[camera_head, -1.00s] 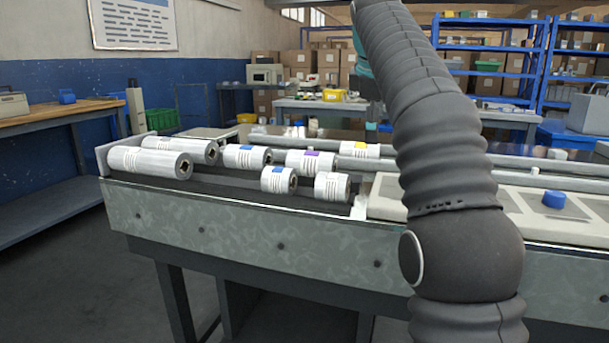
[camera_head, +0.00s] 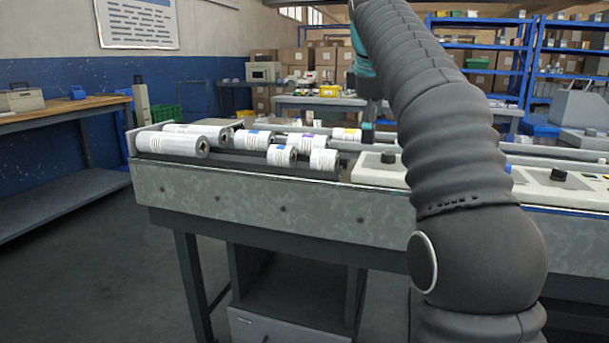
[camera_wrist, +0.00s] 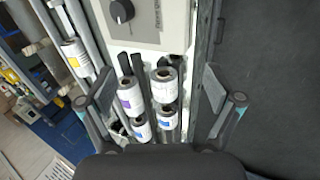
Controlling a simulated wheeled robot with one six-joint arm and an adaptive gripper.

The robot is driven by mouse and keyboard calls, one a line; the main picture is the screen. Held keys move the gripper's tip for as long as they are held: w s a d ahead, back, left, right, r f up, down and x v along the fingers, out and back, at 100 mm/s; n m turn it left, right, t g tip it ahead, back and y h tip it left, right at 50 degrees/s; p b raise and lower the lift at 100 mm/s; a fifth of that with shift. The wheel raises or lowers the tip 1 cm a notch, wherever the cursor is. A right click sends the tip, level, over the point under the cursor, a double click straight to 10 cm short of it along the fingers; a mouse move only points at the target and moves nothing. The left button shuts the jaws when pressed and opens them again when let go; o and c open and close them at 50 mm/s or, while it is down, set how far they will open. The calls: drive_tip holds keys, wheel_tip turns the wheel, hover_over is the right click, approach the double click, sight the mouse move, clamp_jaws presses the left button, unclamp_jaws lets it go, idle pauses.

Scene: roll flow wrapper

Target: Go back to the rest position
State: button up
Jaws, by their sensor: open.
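My gripper (camera_wrist: 160,115) is open in the wrist view, its two fingers spread wide with nothing between their tips. Several small white rolls lie beyond and below it on the machine's dark trough, among them a purple-labelled roll (camera_wrist: 131,97) and a roll beside it (camera_wrist: 164,88). In the head view my dark sleeved arm rises on the right and leans up to the left. Most of my gripper is hidden behind the arm there; only a small teal and dark part shows near the yellow-labelled roll (camera_head: 347,134).
The long machine bench (camera_head: 260,203) crosses the head view. Large film rolls (camera_head: 170,144) lie at its left end. A control panel with a dark knob (camera_wrist: 122,11) shows in the wrist view. A wooden table (camera_head: 70,107) stands left. Floor between is clear.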

drive_tip(key=s+d+f+m+p, duration=0.1)
drive_tip(key=s+f+m, duration=0.25)
drive_tip(key=s, duration=0.35)
drive_tip(key=s+d+f+m, duration=0.1)
drive_tip(key=s+f+m, duration=0.25)
drive_tip(key=s, duration=0.45)
drive_tip(key=s+f+m+y+p, duration=0.1)
drive_tip(key=s+f+m, duration=0.5)
drive_tip(key=s+f, duration=1.2)
wheel_tip(320, 180, down, 4)
drive_tip(key=shift+s+r+m+t+y, duration=0.25)
drive_tip(key=shift+s+m+t+y, duration=0.05)
drive_tip(key=shift+s+m, duration=0.1)
